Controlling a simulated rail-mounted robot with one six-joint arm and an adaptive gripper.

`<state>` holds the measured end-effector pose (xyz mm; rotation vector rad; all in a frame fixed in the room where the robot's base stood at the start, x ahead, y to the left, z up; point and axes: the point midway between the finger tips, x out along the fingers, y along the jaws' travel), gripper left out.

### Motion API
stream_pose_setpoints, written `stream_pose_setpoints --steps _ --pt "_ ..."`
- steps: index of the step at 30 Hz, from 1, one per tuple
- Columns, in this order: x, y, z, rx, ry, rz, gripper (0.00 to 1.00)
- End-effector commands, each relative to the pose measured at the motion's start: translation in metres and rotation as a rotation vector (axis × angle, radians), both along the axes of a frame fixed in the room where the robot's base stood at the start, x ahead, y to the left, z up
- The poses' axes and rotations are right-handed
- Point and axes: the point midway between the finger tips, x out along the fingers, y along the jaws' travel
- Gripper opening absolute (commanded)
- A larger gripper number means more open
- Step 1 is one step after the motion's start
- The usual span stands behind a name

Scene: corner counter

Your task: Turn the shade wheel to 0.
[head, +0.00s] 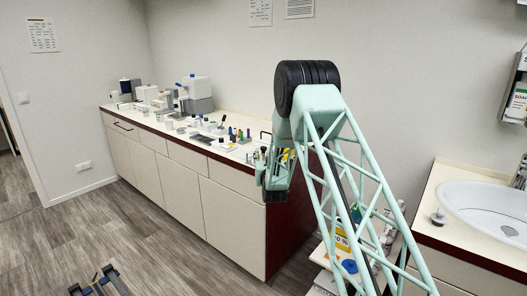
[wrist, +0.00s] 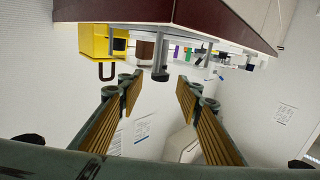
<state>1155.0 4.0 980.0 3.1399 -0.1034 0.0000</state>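My gripper (wrist: 158,82) is open and empty in the wrist view, its two ridged, tan-padded fingers well apart. That view is upside down, with the counter along the top. A grey post with a round end (wrist: 160,62) shows between and beyond the fingertips, apart from them. A yellow box (wrist: 98,40) with a brown loop is at upper left. In the head view my gripper (head: 262,160) is at the near right end of the long counter, partly hidden by my arm. I cannot pick out a shade wheel or read a number in either view.
A sink (head: 490,207) is at right. A shelf with bottles is partly hidden behind my arm. The floor (head: 150,225) at left is mostly clear.

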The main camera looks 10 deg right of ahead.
Motion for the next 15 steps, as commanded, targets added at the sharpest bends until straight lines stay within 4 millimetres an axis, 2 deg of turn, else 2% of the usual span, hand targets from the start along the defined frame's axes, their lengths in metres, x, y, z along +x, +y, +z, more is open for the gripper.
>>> stream_pose_setpoints --steps 9,15 --pt "0.037 -0.003 0.000 0.000 -0.001 0.000 0.32" --pt "0.052 -0.003 -0.001 0.000 0.000 0.000 0.32"
